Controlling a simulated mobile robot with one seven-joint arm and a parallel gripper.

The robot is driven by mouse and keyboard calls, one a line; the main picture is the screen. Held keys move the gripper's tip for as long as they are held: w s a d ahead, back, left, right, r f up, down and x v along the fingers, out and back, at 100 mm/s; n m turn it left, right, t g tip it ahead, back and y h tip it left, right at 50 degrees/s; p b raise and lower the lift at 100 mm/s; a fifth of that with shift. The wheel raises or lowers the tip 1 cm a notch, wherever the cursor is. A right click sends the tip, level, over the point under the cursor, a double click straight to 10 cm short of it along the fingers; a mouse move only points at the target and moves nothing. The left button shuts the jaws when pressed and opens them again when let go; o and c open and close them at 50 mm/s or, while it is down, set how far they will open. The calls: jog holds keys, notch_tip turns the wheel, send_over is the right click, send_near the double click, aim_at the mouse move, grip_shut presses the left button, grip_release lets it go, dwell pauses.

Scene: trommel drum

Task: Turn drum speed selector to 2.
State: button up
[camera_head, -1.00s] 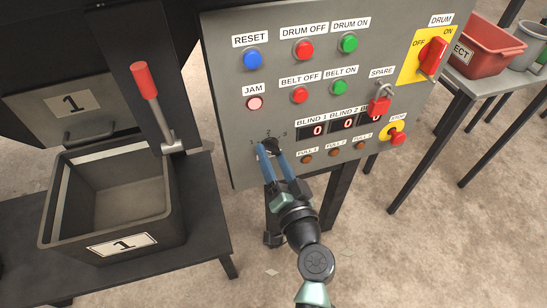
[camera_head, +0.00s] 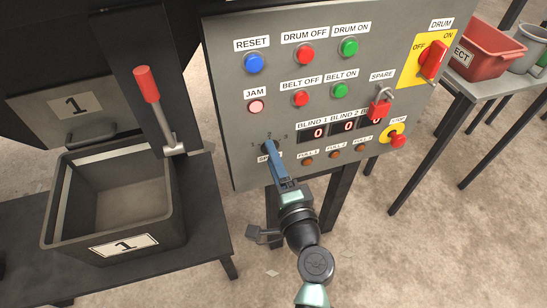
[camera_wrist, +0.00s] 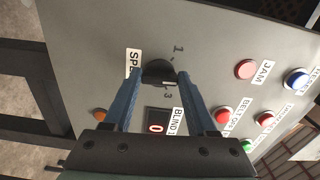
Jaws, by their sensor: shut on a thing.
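The drum speed selector is a small black knob (camera_head: 268,146) at the lower left of the grey control panel (camera_head: 225,110). In the wrist view the knob (camera_wrist: 158,70) sits between my two blue fingers, with a pale pointer line facing right. The printed 1 is above it and the 3 below it; the 2 is not clear, apparently behind a finger. The pointer lies between 1 and 3. My gripper (camera_head: 271,154) is shut on the knob; it also shows in the wrist view (camera_wrist: 160,78). The speed label (camera_wrist: 133,63) is partly covered by a finger.
The jam button (camera_head: 256,107) is above the selector. Blind displays (camera_head: 318,132) and small pull knobs (camera_head: 307,161) are close on its right. A dark bin (camera_head: 120,195) and red-handled lever (camera_head: 147,85) stand left.

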jog(key=shift+m, duration=0.3)
dwell(0.4)
jog(key=o, duration=1.4)
jog(key=shift+c, duration=0.2)
jog(key=v, duration=1.3)
jog(key=shift+b, duration=0.3)
